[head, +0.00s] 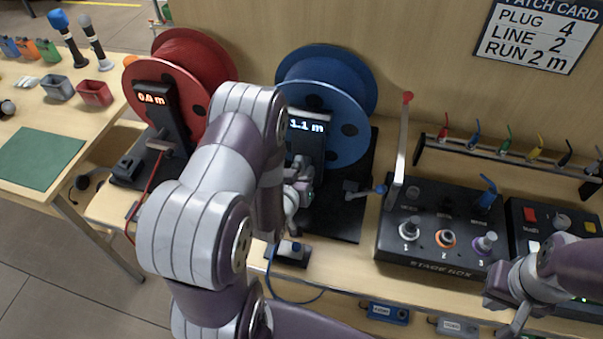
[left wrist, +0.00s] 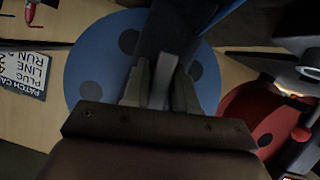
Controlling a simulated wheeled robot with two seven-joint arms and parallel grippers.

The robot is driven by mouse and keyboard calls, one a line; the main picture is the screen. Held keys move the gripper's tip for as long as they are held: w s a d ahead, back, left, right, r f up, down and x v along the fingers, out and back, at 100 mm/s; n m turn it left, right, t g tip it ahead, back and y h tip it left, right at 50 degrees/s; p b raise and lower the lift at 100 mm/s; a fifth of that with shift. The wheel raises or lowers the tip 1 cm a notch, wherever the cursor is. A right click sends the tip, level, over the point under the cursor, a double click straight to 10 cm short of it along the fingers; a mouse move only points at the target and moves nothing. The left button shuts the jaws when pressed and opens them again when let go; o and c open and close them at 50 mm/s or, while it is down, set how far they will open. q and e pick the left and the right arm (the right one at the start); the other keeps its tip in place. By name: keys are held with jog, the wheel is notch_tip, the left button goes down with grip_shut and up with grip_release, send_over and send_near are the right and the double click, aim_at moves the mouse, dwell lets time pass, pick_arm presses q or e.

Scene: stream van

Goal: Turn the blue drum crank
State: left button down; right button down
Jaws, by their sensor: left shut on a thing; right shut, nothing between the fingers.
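The blue drum (head: 345,115) stands at the back middle, with a meter post (head: 306,140) in front showing "1.1 m". A crank with a blue knob (head: 380,190) sits at its lower right. My left gripper (head: 300,194) is in front of the post, left of that knob and apart from it. In the left wrist view it is shut on a narrow grey piece (left wrist: 160,88); I cannot tell which part this is. The blue drum also fills the middle of that view (left wrist: 95,70). My right gripper (head: 518,318) is shut and empty at the lower right.
The red drum (head: 205,70), its meter reading "0.0 m", is at the left. A stage box (head: 430,265) with plugs and a tall red-tipped lever (head: 402,140) stand right of the blue drum. A blue cable (head: 290,299) hangs over the bench's front edge.

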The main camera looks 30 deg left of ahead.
pick_arm(q)
jog(key=shift+n+t+h+b, duration=0.45)
jog(key=shift+n+h, duration=0.35)
jog(key=shift+n, duration=0.5)
dwell(2.4)
jog(key=shift+n+t+h+b, duration=0.45)
jog(key=shift+n+h, duration=0.15)
jog(key=shift+n, duration=0.9)
dwell(2.8)
